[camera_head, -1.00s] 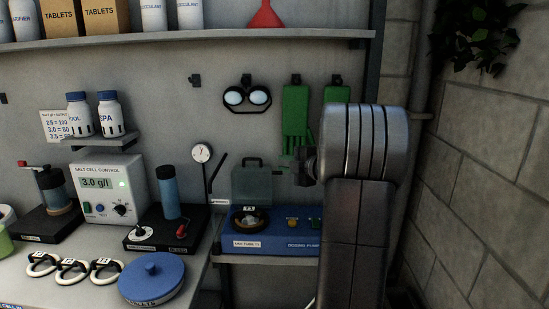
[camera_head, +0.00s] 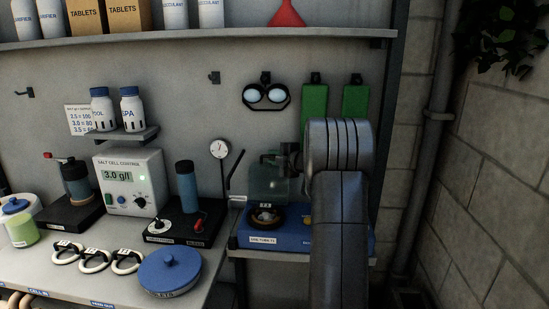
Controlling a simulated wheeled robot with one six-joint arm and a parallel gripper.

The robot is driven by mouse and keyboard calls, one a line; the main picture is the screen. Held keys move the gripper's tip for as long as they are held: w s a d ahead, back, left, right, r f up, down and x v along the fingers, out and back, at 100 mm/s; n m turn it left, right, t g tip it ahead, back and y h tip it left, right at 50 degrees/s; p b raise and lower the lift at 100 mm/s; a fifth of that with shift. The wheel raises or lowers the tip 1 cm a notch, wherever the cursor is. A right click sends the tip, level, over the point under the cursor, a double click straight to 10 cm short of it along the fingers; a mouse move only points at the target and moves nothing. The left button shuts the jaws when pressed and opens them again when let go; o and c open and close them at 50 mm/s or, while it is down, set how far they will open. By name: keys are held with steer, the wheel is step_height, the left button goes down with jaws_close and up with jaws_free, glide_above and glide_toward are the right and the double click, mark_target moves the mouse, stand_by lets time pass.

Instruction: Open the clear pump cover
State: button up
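The clear pump cover (camera_head: 268,182) is a greenish see-through panel with a dark handle at its top. It appears raised upright at the back of the blue dosing pump base (camera_head: 268,237). Below it, a dark round opening with a ring (camera_head: 266,218) shows uncovered on the base. My gripper (camera_head: 289,158) is a small dark shape at the cover's upper right, close to the handle. I cannot tell whether it touches the cover. Its fingers are too dark and small to read, and my arm hides the base's right part.
A wall dial (camera_head: 219,149) and a black lever stand left of the pump. A blue lid (camera_head: 169,272), several ringed pieces and the salt cell control box (camera_head: 131,180) occupy the left bench. Green gloves (camera_head: 315,103) and goggles hang above. A stone wall bounds the right.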

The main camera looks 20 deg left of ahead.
steer(key=shift+c, duration=0.2)
jaws_close()
steer(key=shift+s+f+b, duration=0.1)
steer(key=shift+f+b, duration=0.05)
steer(key=shift+b, duration=0.25)
steer(key=shift+s+d+f+b, duration=0.1)
steer(key=shift+s+b, duration=0.25)
steer(key=shift+b, duration=0.8)
steer(key=s+n+b, duration=0.1)
steer(key=b, duration=0.2)
steer(key=shift+s+d+t+y, duration=0.1)
steer(key=shift+d+t+y, duration=0.1)
steer(key=shift+t+y, duration=0.15)
steer(key=shift+s+d+r+b, duration=0.1)
steer(key=shift+s+r+b, duration=0.3)
steer(key=shift+b, duration=0.55)
